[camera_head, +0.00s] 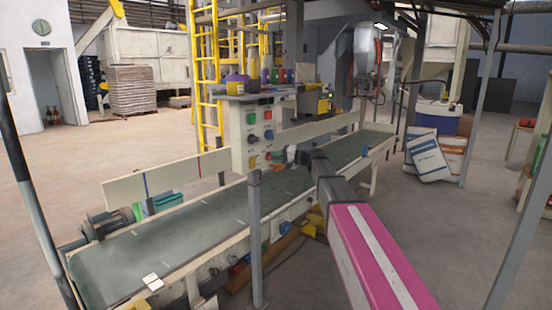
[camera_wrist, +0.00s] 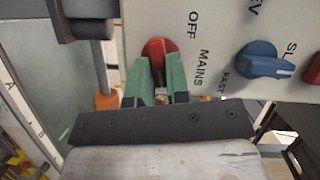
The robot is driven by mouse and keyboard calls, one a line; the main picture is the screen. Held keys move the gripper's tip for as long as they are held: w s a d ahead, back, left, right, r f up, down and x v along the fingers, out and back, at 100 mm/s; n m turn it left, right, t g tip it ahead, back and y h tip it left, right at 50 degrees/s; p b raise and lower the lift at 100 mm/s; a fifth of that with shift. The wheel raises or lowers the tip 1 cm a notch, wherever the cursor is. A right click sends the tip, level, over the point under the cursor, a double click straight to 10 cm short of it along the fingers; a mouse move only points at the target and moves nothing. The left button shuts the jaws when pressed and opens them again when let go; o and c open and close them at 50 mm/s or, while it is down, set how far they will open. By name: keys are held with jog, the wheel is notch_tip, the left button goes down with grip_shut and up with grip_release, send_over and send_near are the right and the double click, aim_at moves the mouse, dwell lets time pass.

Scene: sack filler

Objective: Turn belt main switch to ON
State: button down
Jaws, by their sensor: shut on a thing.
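The belt main switch is a red rotary knob (camera_wrist: 156,47) on a pale control panel (camera_wrist: 222,60), beside the words OFF and MAINS in the wrist view. My gripper (camera_wrist: 158,70) has its two green fingers on either side of the knob's grip and is shut on it. The fingers cover much of the knob, so its exact pointing direction is hard to tell. In the head view the same panel (camera_head: 241,150) stands over the conveyor, and my gripper (camera_head: 291,153) reaches its lower right part. The main switch cannot be made out there.
A blue knob (camera_wrist: 262,60) marked FAST sits close to the switch in the wrist view. The green conveyor belt (camera_head: 140,249) runs under the panel. A grey post (camera_head: 255,240) stands in front. White sacks (camera_head: 428,157) stand at right; open floor lies around.

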jog(key=shift+f+m+y, duration=0.15)
jog(key=shift+m+y, duration=0.35)
jog(key=shift+m, duration=0.5)
jog(key=c, duration=1.1)
grip_release()
jog(key=shift+d, duration=0.15)
jog(key=v, duration=1)
jog(key=shift+s+d, duration=0.15)
jog(key=shift+d, duration=0.1)
